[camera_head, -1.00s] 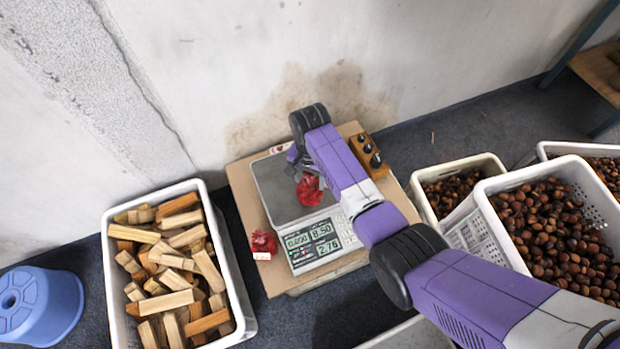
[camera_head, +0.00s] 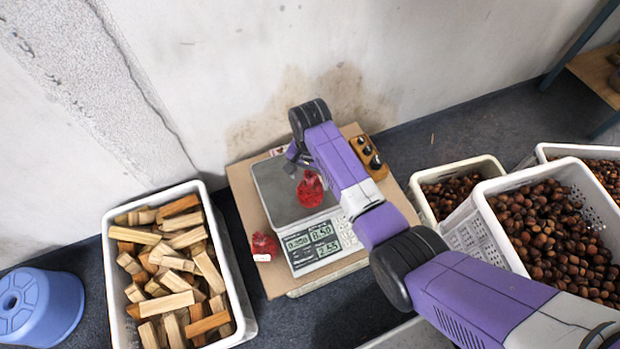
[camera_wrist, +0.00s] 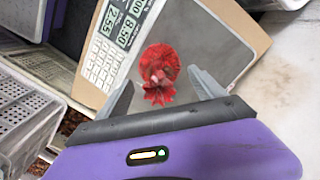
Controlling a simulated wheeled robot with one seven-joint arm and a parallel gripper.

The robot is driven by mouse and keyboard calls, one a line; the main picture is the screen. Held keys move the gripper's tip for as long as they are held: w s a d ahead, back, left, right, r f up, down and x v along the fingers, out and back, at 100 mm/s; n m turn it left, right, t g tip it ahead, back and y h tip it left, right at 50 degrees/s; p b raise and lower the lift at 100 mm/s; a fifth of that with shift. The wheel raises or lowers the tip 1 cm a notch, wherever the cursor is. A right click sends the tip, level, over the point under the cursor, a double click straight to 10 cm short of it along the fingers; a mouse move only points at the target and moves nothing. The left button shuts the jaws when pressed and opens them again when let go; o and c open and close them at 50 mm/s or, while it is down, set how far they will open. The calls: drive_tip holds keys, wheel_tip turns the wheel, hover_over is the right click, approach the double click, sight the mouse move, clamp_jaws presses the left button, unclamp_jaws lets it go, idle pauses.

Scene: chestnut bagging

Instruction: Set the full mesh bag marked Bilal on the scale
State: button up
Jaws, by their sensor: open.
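A red mesh bag (camera_head: 311,192) stands on the grey plate of the scale (camera_head: 274,196). My gripper (camera_wrist: 162,80) is open, with one finger on each side of the bag's neck and a gap visible on both sides. In the head view my wrist and forearm cover part of the plate. A second red bag (camera_head: 264,243) with a small white tag sits on the board left of the scale's display; its name is too small to read. The display (camera_head: 311,244) shows 8.50 and 2.55.
A wooden block with dark knobs (camera_head: 369,157) sits behind my arm on the board (camera_head: 240,190). A crate of wood pieces (camera_head: 107,262) stands at left near a blue upturned tub (camera_head: 38,305). Crates of chestnuts (camera_head: 487,215) stand at right. A wall is behind.

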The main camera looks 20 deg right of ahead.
wheel_tip(320, 180, up, 10)
drive_tip(key=shift+p, duration=0.85)
drive_tip(key=s+f+n+t, duration=0.2)
drive_tip(key=s+f+t, duration=0.2)
drive_tip(key=s+f, duration=0.65)
drive_tip(key=s+n+t, duration=0.2)
drive_tip(key=s+t, duration=0.2)
drive_tip(key=s, duration=0.6)
drive_tip(key=s+r+n+t, duration=0.1)
drive_tip(key=s+r+t, duration=0.1)
drive_tip(key=s+r, duration=0.3)
drive_tip(key=s+d+r+n+t, duration=0.1)
drive_tip(key=s+r, duration=0.5)
drive_tip(key=r, duration=0.7)
drive_tip(key=s+d+r+n+t, duration=0.1)
drive_tip(key=s+r+n+t, duration=0.2)
drive_tip(key=s+r, duration=0.3)
wheel_tip(320, 180, up, 4)
drive_tip(key=shift+s+f+t, duration=0.1)
drive_tip(key=shift+s+t, duration=0.1)
drive_tip(key=shift+t, duration=0.3)
